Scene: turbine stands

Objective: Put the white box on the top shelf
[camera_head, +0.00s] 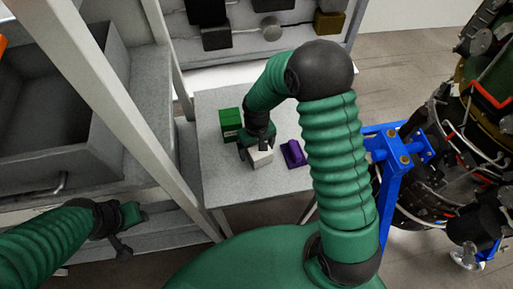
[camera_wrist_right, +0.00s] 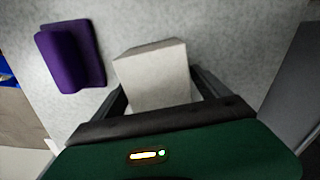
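The white box (camera_head: 260,155) sits on the small grey table (camera_head: 230,183), between a green block and a purple item. My right gripper (camera_head: 257,146) reaches down over it from above. In the right wrist view the white box (camera_wrist_right: 155,78) lies between the two dark fingers of my right gripper (camera_wrist_right: 160,95), which are spread to either side. A thin gap shows beside the right finger, and firm contact cannot be seen. My left gripper (camera_head: 128,232) is at the lower left, away from the box, and its finger opening is unclear.
A green block (camera_head: 230,124) and a purple item (camera_head: 293,154) flank the box; the purple item also shows in the wrist view (camera_wrist_right: 72,55). A grey bin (camera_head: 45,125) stands in a left rack. A shelf unit with dark items (camera_head: 216,37) is behind. A blue stand (camera_head: 392,190) is right.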

